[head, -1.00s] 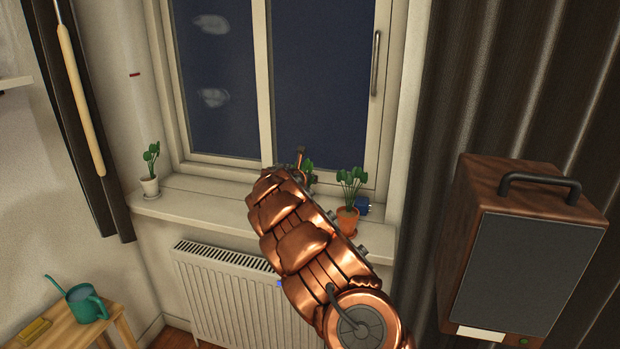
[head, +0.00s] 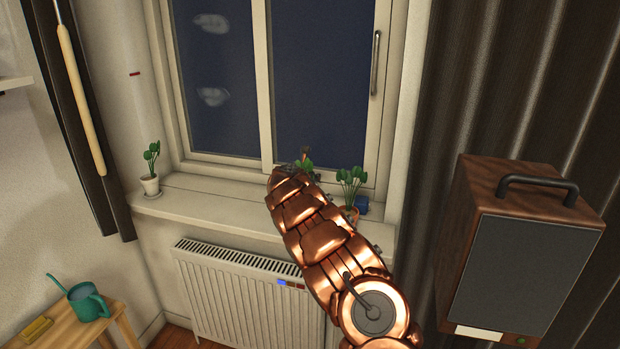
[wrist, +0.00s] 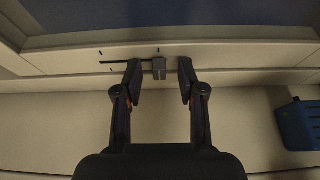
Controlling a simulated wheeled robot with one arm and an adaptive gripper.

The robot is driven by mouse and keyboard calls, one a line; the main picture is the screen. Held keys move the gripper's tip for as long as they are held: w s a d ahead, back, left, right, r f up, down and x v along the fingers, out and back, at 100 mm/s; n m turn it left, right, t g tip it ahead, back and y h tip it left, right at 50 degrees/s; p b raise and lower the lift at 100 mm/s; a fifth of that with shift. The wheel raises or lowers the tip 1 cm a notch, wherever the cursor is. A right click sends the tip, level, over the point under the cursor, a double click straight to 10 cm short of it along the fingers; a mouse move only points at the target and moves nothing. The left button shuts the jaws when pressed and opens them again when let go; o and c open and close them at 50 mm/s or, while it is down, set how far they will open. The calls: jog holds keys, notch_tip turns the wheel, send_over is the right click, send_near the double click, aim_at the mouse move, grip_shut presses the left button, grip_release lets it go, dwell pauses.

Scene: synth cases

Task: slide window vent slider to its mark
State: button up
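The vent slider is a small grey block (wrist: 159,68) on the pale lower window frame in the wrist view. A thin dark slot (wrist: 120,62) runs left from it. Short dark ticks lie by the slot: one just above the block (wrist: 158,50), one near the slot's left end (wrist: 101,53). My gripper (wrist: 159,80) is open, with one finger on each side of the block and gaps visible on both sides. In the head view my copper arm reaches to the window's bottom frame and hides the slider and most of the gripper.
Another plant (head: 150,170) stands at the sill's left end. A radiator (head: 235,290) is below, a large speaker (head: 525,255) at right.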

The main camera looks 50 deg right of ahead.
grip_shut()
dwell(0.5)
jog(key=shift+w+a+r+p, duration=0.1)
jog(key=shift+w+a+p, duration=0.1)
jog(key=shift+w+a, duration=0.55)
jog(key=shift+w+a+f+p, duration=0.1)
jog(key=shift+w+a+p, duration=0.15)
jog(key=shift+w, duration=0.95)
jog(key=shift+w+a+r+p, duration=0.15)
jog(key=shift+w+a, duration=0.4)
jog(key=shift+w, duration=0.4)
grip_release()
jog(key=shift+s, duration=0.1)
